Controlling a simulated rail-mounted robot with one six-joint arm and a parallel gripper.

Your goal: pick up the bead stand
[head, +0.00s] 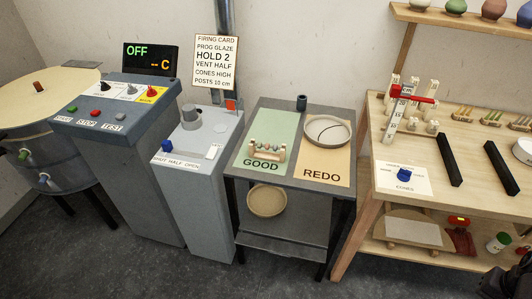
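The bead stand (267,149) is a small pale wooden rack with two end posts and a row of coloured beads between them. It stands upright on the green GOOD mat (284,125), on the left half of the grey table, just behind the GOOD lettering. Nothing touches or covers it. My gripper does not show in the head view. A dark shape at the bottom right corner may be part of my arm, but I cannot tell.
On the tan REDO mat (318,165) sits a round bowl (326,131) with a dark crack line. A small dark cup (301,102) stands at the table's back edge. The grey vent box (202,160) is to the left, the wooden workbench (455,180) to the right. A shallow bowl (267,201) is below.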

